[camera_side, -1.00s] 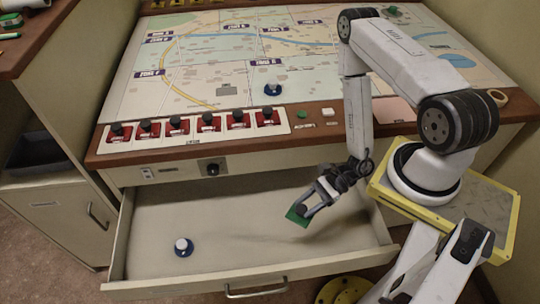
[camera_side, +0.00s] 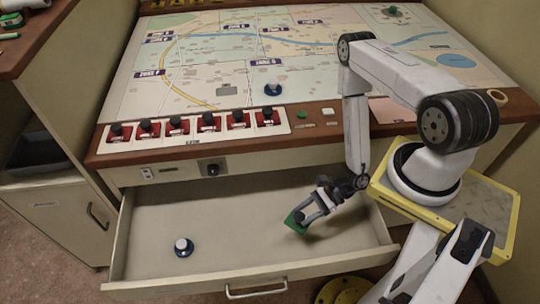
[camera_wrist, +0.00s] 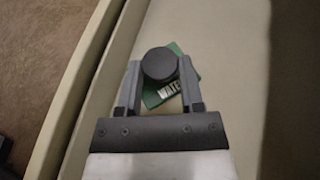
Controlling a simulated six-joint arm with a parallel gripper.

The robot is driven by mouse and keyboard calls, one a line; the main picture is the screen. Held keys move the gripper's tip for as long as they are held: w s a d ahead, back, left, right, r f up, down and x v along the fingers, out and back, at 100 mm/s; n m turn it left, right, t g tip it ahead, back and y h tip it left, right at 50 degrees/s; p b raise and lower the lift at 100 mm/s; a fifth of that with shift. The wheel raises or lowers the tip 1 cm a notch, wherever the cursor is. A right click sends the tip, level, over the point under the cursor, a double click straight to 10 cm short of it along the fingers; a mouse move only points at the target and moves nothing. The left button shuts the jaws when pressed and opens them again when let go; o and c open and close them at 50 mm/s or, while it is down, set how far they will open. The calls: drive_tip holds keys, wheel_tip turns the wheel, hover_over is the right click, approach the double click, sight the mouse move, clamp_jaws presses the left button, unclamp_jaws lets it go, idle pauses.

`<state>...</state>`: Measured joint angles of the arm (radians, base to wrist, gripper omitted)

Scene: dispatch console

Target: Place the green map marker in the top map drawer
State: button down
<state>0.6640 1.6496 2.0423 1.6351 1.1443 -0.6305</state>
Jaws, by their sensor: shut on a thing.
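The green map marker (camera_side: 294,222) is a flat green plate with a dark round knob. In the wrist view the marker (camera_wrist: 174,84) shows part of a white word. My gripper (camera_side: 302,214) is shut on the knob, which sits between both fingers in the wrist view (camera_wrist: 159,72). The top map drawer (camera_side: 150,230) is pulled open below the console. The marker is inside the drawer's outline, low near the right part of its floor. I cannot tell whether it touches the floor.
A row of red switches (camera_side: 195,126) lines the console's front edge. The drawer's middle is clear.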

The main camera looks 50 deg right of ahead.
drive_tip(key=shift+f, duration=0.2)
drive_tip(key=shift+f, duration=1.7)
drive_tip(key=shift+f, duration=0.6)
drive_tip(key=shift+c, duration=1.2)
unclamp_jaws()
drive_tip(key=shift+r, duration=0.15)
drive_tip(key=shift+r, duration=0.5)
drive_tip(key=v, duration=0.7)
drive_tip(key=shift+s+d, duration=0.15)
drive_tip(key=shift+d, duration=0.05)
